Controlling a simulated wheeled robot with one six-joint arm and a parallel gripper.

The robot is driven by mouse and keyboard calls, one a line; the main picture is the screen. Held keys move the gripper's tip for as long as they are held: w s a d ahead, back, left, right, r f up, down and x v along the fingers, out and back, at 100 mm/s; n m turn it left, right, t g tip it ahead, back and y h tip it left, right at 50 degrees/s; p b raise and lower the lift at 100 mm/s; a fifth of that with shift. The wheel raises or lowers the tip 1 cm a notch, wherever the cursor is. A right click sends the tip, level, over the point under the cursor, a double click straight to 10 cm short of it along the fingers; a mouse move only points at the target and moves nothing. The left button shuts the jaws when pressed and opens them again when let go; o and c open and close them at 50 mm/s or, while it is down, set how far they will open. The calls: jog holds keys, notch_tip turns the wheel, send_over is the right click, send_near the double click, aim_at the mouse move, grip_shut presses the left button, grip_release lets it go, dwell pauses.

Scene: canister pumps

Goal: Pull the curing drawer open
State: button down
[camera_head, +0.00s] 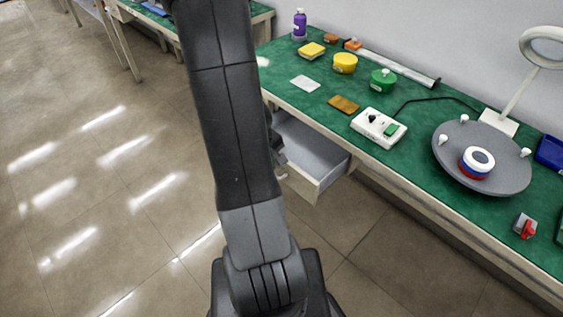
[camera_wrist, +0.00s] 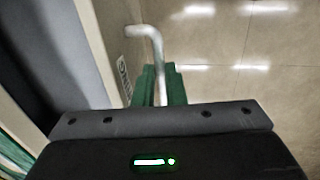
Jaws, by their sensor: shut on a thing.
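The curing drawer (camera_head: 312,152) stands pulled out from under the green-topped bench, its grey inside showing and looking empty. Its cream front faces the floor side. In the wrist view the drawer's front panel (camera_wrist: 108,42) is at the left, with a small label on it and the grey inside beyond. A pale bar handle (camera_wrist: 146,31) sticks out from this front. My gripper (camera_wrist: 160,84) has its green fingers shut on the handle's bar. In the head view my arm hides most of the gripper and part of the drawer.
The green bench top (camera_head: 420,110) carries a white switch box (camera_head: 372,124), a grey turntable (camera_head: 450,170), a magnifier lamp (camera_head: 503,117) and several small containers, all above the drawer. The tiled floor (camera_head: 90,190) left of the drawer is clear.

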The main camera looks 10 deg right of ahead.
jog(key=shift+s+a+b, duration=0.25)
jog(key=shift+s+a, duration=0.25)
jog(key=shift+a, duration=0.2)
jog(key=shift+s+a+b, duration=0.25)
jog(key=shift+s+a, duration=0.25)
jog(key=shift+a, duration=0.15)
jog(key=c, duration=1.8)
grip_release()
jog(key=shift+o, duration=0.2)
notch_tip(320, 180, up, 14)
jog(key=s+a+p, duration=0.1)
jog(key=a+p, duration=0.1)
jog(key=p, duration=0.2)
jog(key=shift+s+f, duration=0.2)
jog(key=shift+s, duration=0.05)
jog(key=shift+f, duration=0.1)
notch_tip(320, 180, down, 13)
jog(key=w+d+b, duration=0.1)
jog(key=d+b, duration=0.1)
jog(key=b, duration=0.2)
jog(key=shift+w+f, duration=0.2)
jog(key=shift+w, duration=0.1)
jog(key=shift+s+d, duration=0.1)
